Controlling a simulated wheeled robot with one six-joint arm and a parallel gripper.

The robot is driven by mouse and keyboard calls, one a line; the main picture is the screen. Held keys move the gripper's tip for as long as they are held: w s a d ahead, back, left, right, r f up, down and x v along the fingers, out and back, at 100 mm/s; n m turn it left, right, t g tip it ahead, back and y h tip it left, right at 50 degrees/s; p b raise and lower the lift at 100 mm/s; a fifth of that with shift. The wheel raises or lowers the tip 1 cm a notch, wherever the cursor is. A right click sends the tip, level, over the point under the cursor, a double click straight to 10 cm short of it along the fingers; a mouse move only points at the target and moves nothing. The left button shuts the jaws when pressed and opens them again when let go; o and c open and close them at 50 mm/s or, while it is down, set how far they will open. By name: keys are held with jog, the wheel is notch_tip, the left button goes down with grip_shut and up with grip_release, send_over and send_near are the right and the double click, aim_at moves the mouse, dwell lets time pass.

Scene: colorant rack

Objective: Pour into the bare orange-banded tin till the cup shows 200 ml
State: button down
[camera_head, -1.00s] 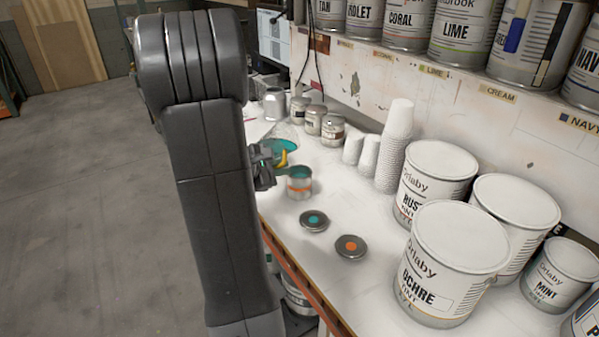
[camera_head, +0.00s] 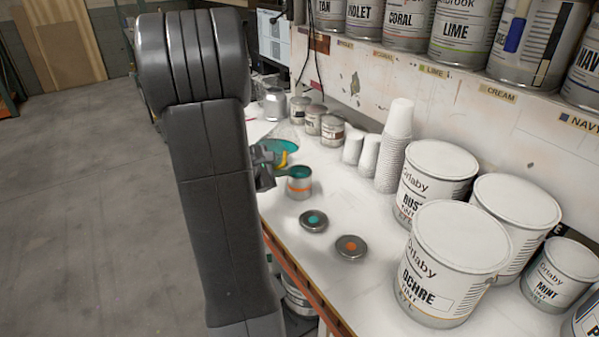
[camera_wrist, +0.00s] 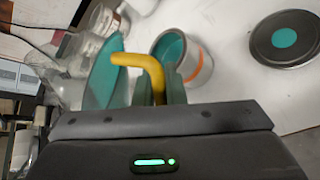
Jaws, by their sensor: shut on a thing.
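The bare orange-banded tin (camera_head: 299,185) stands open on the bench, with teal inside. It also shows in the wrist view (camera_wrist: 197,65), just right of my fingers. My gripper (camera_head: 266,166) is beside the tin at its left. In the wrist view my gripper (camera_wrist: 160,92) is shut on the yellow handle (camera_wrist: 142,61) of a cup. The cup (camera_wrist: 104,74) holds teal paint and lies left of the handle; in the head view the cup (camera_head: 281,148) shows behind the tin. Its scale cannot be read, and my arm hides part of the scene.
A teal-dotted lid (camera_head: 314,220) and an orange-dotted lid (camera_head: 350,247) lie in front of the tin. Small tins (camera_head: 332,131) and stacked white cups (camera_head: 394,148) stand behind. Large buckets (camera_head: 436,262) fill the right. A shelf of cans (camera_head: 462,30) runs above.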

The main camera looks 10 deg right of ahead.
jog(key=shift+f, duration=0.1)
dwell(0.9)
